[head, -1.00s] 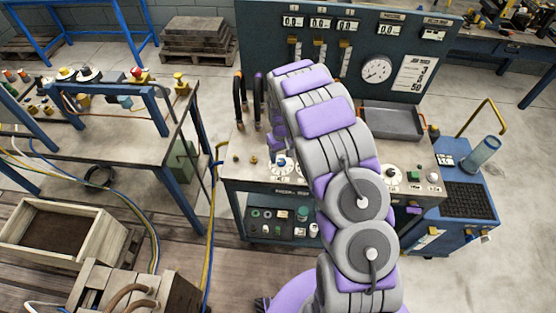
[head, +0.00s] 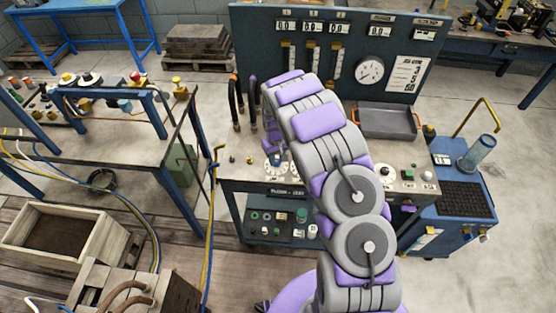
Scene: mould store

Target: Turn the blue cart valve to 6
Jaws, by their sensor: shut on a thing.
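The blue valve (head: 278,159) is a small blue knob over a white round dial (head: 270,169) at the front left of the cart top. My gripper (head: 273,150) reaches down to it from above and is shut on it. My purple and grey arm covers part of the cart top to the right of the valve. The numbers on the dial are too small to read, so I cannot tell where the valve points.
A dark blue panel (head: 290,22) with readouts and a round gauge (head: 369,71) stands behind the cart. Black hoses (head: 235,105) rise left of my gripper. A grey tray (head: 388,121) lies at the back right. A blue side cart (head: 455,225) stands on the right.

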